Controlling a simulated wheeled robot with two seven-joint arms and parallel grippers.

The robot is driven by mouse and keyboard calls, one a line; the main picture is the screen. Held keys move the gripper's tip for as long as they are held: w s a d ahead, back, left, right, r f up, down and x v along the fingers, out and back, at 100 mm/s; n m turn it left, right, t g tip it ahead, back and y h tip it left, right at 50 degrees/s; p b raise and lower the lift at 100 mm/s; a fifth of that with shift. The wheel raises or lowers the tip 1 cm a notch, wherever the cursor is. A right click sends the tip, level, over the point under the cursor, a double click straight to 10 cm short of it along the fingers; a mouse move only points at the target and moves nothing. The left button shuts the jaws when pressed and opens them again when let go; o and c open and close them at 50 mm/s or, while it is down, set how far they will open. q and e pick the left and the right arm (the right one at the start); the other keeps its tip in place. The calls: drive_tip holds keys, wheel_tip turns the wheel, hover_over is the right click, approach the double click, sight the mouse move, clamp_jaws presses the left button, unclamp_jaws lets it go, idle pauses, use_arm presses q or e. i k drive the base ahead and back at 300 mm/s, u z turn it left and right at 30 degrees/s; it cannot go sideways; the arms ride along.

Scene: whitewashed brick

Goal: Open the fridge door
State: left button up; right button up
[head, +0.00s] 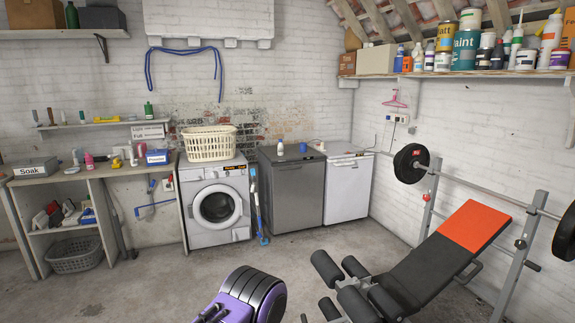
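Two low appliances with closed doors stand side by side against the back wall, right of the washing machine. One is dark grey (291,188) and the other is white (347,188). They look like undercounter fridges or freezers; I cannot tell which one is meant by the fridge. The white one has a dark handle or panel strip near the top of its front. Both doors look flush with their bodies. Neither of my grippers is in view.
A washing machine (214,206) with a laundry basket (209,144) on top stands left of the grey appliance. A weight bench (431,257) with a barbell fills the right front. A purple and black object (250,297) is at the bottom edge. Floor before the appliances is clear.

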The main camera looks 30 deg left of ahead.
sight(297, 187)
drive_tip(key=u, duration=1.35)
drive_tip(key=i, duration=4.75)
drive_tip(key=z, duration=2.4)
drive_tip(key=i, duration=1.1)
drive_tip(key=u, duration=1.15)
